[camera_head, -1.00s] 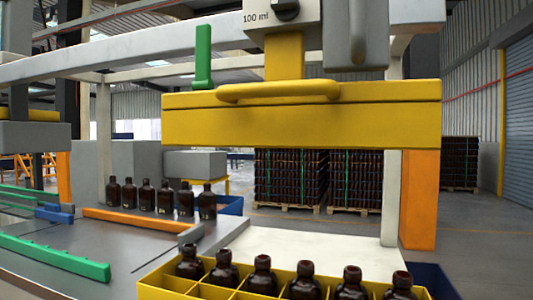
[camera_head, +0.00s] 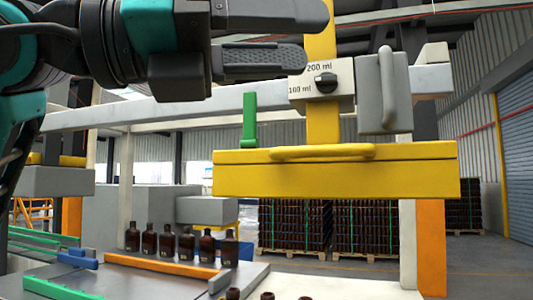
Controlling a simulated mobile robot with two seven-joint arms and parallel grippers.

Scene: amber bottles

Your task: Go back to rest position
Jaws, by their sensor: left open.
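My left gripper (camera_head: 296,40) comes in from the upper left, with its arm dark and teal. Its two grey fingers point right and are apart, with nothing between them. They are in front of the yellow post, above and left of the black knob (camera_head: 326,83) on the grey box marked 200 ml and 100 ml. My right gripper is not in view.
A yellow beam with a handle (camera_head: 335,174) hangs at the centre. A green lever (camera_head: 249,120) stands on its left. Amber bottles (camera_head: 168,243) stand in a row at the lower left. Several bottle tops (camera_head: 233,293) show at the bottom edge. Stacked pallets (camera_head: 325,228) stand behind.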

